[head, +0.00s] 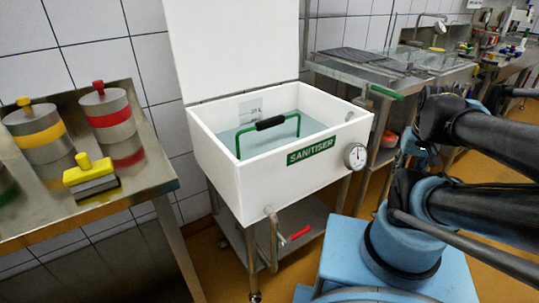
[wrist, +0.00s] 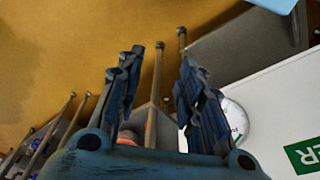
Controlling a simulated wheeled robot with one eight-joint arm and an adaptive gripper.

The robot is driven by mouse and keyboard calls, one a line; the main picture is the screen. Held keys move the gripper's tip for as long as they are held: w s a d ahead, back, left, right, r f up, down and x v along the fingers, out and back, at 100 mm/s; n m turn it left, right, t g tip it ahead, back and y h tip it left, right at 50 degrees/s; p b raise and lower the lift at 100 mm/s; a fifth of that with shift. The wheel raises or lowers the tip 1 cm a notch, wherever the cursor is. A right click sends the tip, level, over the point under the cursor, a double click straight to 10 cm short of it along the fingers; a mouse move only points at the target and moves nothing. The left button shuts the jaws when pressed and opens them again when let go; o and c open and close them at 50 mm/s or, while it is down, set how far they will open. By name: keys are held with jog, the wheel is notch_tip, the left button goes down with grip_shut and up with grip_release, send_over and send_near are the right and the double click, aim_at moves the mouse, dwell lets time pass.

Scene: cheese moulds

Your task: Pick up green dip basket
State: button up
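The green dip basket shows in the head view as a green wire handle (head: 238,147) with a black grip, standing up out of the liquid in the white sanitiser tank (head: 245,178). The rest of the basket is hidden in the tank. My gripper (wrist: 158,62) shows in the wrist view with its two dark fingers apart and nothing between them. It is outside the tank, near the dial gauge (wrist: 236,118) and the green label (wrist: 305,152) on the tank's front. The basket does not show in the wrist view.
The tank's white lid (head: 235,45) stands open at the back. A steel table (head: 110,220) at left holds metal moulds with yellow and red bands and a yellow-handled brush (head: 90,178). A steel bench (head: 350,68) stands behind right. A drain tap (head: 270,215) projects below the tank.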

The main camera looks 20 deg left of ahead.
jog(key=shift+o, duration=0.2)
jog(key=shift+s+a+r, duration=0.25)
jog(key=shift+a+r, duration=0.1)
jog(key=shift+r, duration=0.4)
jog(key=w+a+r+m+g+y, duration=0.1)
jog(key=w+a+r+m, duration=0.1)
jog(key=w+a+r, duration=0.45)
notch_tip(320, 180, up, 10)
jog(key=m+g+y, duration=0.2)
jog(key=m+g, duration=0.3)
jog(key=m, duration=0.1)
send_over(273, 118)
jog(key=w+d, duration=0.4)
jog(key=x, duration=1.7)
jog(key=shift+w+a, duration=0.15)
jog(key=shift+w, duration=0.1)
grip_shut()
